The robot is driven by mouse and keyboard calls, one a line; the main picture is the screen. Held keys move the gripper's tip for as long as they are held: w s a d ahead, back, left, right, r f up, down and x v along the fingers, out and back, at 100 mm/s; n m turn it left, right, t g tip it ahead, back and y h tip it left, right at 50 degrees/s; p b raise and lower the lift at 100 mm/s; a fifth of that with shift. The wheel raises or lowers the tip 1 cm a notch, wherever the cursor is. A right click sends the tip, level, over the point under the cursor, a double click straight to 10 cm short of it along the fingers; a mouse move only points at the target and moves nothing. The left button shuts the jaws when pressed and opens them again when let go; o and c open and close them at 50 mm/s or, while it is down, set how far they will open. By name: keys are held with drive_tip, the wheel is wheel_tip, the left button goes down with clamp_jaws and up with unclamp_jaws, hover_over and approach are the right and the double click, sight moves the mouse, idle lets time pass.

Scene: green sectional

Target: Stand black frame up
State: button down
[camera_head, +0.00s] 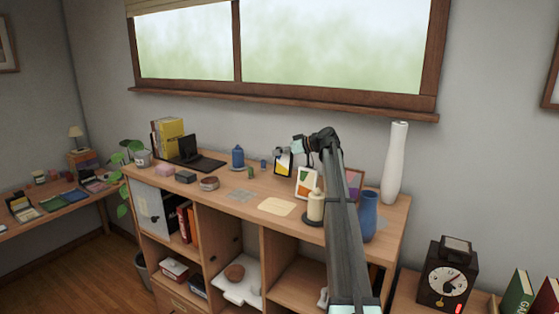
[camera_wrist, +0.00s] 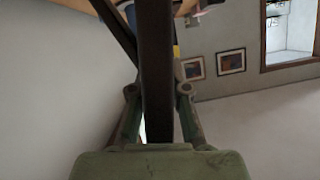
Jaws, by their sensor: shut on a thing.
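The black frame (camera_head: 284,164), with a yellow and white picture, appears upright at the back of the wooden shelf unit's top, near the wall. My gripper (camera_head: 294,148) is at its upper edge and shut on it. In the wrist view the frame (camera_wrist: 156,60) is a dark bar seen edge-on, running between the two fingers of my gripper (camera_wrist: 157,90). I cannot tell whether its bottom edge touches the top. Most of its back is hidden.
Right of it stand a white frame with a colourful picture (camera_head: 305,182), a candle (camera_head: 316,205), a blue vase (camera_head: 368,215) and a tall white vase (camera_head: 394,165). A small green item (camera_head: 250,172) and a blue jar (camera_head: 238,157) are left. A beige sheet (camera_head: 276,206) lies in front.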

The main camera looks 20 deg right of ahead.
sight(288, 159)
drive_tip(key=shift+f+p, duration=0.6)
drive_tip(key=shift+f, duration=1.35)
drive_tip(key=shift+f, duration=0.15)
drive_tip(key=c, duration=1.2)
unclamp_jaws()
drive_tip(key=shift+o, duration=0.2)
drive_tip(key=shift+r, duration=0.2)
drive_tip(key=b+v, duration=0.2)
drive_tip(key=v, duration=0.1)
drive_tip(key=shift+f, duration=0.15)
drive_tip(key=shift+s+d+r, duration=0.3)
drive_tip(key=shift+s, duration=0.1)
